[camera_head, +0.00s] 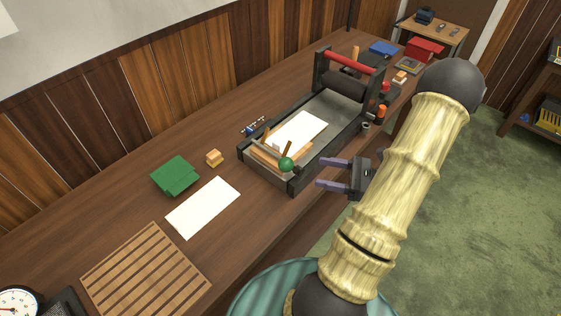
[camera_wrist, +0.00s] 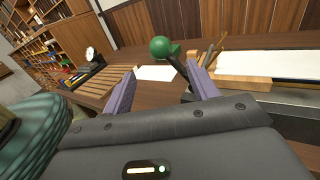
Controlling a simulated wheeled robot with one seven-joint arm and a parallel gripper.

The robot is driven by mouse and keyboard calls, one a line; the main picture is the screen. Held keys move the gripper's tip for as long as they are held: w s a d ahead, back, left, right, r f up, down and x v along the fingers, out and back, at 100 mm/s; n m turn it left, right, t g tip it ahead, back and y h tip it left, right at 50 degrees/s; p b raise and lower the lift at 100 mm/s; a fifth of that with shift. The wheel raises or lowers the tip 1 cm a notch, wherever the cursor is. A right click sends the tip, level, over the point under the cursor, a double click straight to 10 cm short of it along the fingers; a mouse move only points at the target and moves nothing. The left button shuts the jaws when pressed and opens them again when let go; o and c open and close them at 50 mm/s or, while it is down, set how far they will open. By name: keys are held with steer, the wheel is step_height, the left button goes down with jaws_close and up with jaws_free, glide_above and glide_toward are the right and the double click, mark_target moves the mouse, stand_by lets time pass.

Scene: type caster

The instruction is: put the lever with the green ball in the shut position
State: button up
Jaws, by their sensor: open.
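In the wrist view the green ball (camera_wrist: 160,47) is on a dark stem that slants down to the right, partly hidden behind a finger. My gripper (camera_head: 320,173) is open and empty, to the right of the ball and just off the machine's near side. Its two purple fingers (camera_wrist: 163,85) point toward the lever, with the ball beyond and between the fingertips. They appear apart from it.
A wooden slatted rack (camera_head: 146,272), a white sheet (camera_head: 203,207), a green block (camera_head: 175,176) and a small wooden block (camera_head: 214,158) lie left of the machine. A red bar (camera_head: 348,62) tops the machine's far end.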

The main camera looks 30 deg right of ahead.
mark_target(280, 163)
steer(key=p+x, duration=0.2)
steer(key=x, duration=1)
steer(key=shift+w+a, duration=0.2)
steer(key=shift+w, duration=0.05)
jaws_close()
